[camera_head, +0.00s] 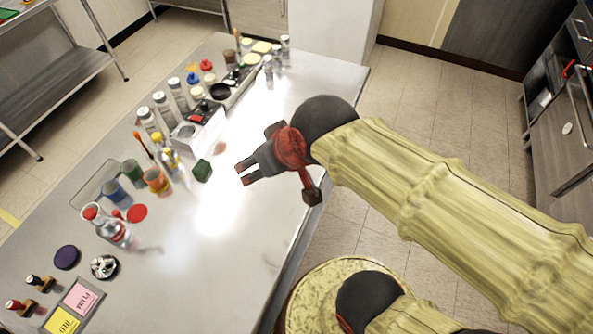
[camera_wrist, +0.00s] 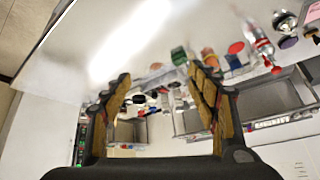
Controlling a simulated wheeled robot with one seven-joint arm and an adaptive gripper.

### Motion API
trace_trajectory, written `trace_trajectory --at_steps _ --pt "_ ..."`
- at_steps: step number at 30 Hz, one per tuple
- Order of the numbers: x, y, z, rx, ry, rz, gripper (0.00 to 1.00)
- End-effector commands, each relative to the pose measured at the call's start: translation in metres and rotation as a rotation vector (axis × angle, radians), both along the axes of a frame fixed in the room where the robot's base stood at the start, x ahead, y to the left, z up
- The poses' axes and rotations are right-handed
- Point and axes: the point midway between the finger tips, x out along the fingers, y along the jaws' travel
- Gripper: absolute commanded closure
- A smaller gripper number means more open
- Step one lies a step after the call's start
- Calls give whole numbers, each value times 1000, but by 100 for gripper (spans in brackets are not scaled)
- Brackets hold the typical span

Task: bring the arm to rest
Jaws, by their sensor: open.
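My gripper (camera_head: 243,174) is over the steel table (camera_head: 300,84), near its right edge. In the wrist view, the gripper (camera_wrist: 160,95) has its two padded fingers apart, with nothing held between them. My arm reaches in from the right side of the head view. A dark green block (camera_head: 202,170) lies on the table to the left of the fingertips, apart from them. It also shows in the wrist view (camera_wrist: 179,56). The gripper's exact height above the table is hard to tell.
Pink and yellow cards (camera_head: 80,297) lie at the front left. The table's right half is mostly clear. A shelf rack (camera_head: 60,80) stands at the left.

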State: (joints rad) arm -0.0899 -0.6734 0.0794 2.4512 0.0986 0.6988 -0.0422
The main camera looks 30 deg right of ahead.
Motion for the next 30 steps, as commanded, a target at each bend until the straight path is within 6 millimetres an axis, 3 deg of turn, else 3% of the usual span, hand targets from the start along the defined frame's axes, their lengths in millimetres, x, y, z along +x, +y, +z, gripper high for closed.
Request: trace_trajectory --at_steps 1,3,7,30 --pt "-18 -17 3 -23 21 -33 40" --pt "-37 -33 3 -50 54 -64 40" --pt "-56 -46 3 -75 88 -94 40" --pt "-58 -46 2 -76 92 -94 40"
